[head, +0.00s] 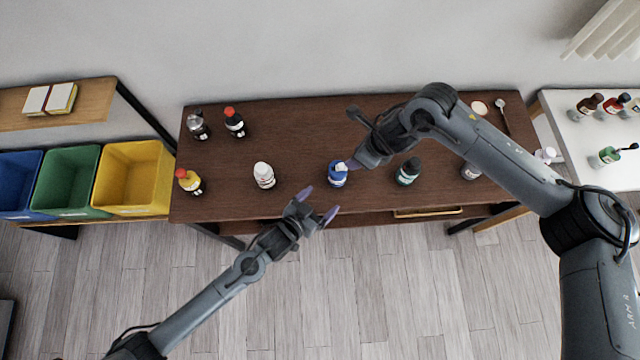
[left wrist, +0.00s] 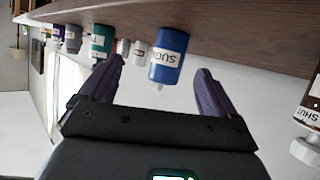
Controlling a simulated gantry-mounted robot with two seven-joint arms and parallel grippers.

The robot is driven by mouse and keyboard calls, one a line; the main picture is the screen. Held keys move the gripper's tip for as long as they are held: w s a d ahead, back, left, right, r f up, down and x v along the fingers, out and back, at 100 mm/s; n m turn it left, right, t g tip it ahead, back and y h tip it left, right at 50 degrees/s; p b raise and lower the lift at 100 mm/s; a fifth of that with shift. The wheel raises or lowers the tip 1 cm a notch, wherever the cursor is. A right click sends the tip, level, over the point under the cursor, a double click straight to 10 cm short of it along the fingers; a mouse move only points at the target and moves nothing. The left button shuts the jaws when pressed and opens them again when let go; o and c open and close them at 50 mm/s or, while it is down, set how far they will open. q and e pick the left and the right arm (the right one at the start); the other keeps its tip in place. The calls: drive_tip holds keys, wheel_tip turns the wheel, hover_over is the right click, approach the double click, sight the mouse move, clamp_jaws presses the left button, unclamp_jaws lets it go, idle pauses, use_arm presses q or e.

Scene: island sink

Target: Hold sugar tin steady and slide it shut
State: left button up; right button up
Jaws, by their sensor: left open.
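The blue sugar tin (head: 338,175) with a white top stands near the front edge of the dark brown table. In the left wrist view the blue tin (left wrist: 168,48) shows the letters "SUG" and lies ahead, between the directions of my two fingers. My left gripper (head: 318,204) is open and empty, in front of the tin and to its left, apart from it.
A white bottle (head: 264,176) stands left of the tin and a dark teal-labelled bottle (head: 408,172) right of it. Coloured bins (head: 133,177) stand left of the table. A white side table (head: 590,140) is at right.

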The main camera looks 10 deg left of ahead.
sight(341, 168)
use_arm(q)
drive_tip(key=shift+m, duration=0.4)
drive_tip(key=w+r, duration=0.2)
drive_tip(key=w, duration=0.1)
drive_tip(key=shift+w+r, duration=0.15)
drive_tip(key=shift+w, duration=0.5)
drive_tip(key=x, duration=1)
drive_tip(key=shift+w+d+r, duration=0.1)
drive_tip(key=shift+d+r, duration=0.05)
drive_tip(key=shift+r, duration=0.15)
drive_tip(key=shift+c, duration=0.3)
drive_tip(key=c, duration=1.1)
